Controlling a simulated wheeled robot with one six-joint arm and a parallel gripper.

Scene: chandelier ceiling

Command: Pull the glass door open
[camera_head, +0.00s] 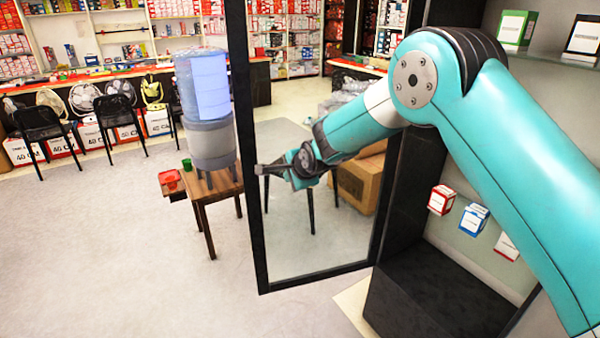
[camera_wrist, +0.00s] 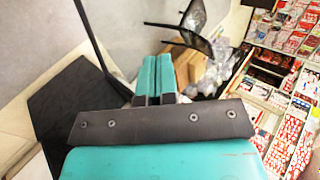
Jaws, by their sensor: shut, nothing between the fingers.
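The glass door (camera_head: 243,100) has a black frame and a clear pane. In the head view it stands swung out from the dark cabinet at the right, with room showing through the glass. My gripper (camera_head: 268,169) is in front of the pane, its tip overlapping the inner edge of the door's left frame post. I cannot tell if it touches. In the wrist view my gripper (camera_wrist: 155,80) shows two teal fingers pressed together with nothing between them. A dark bar, likely the door frame (camera_wrist: 97,45), runs to the left of the fingers. No handle is clearly visible.
A small wooden table (camera_head: 215,190) with a water dispenser (camera_head: 208,110) stands just left of the door. Cabinet shelves hold small boxes (camera_head: 441,200) at the right. Cartons (camera_head: 360,183) lie behind the glass. The floor at the front left is clear.

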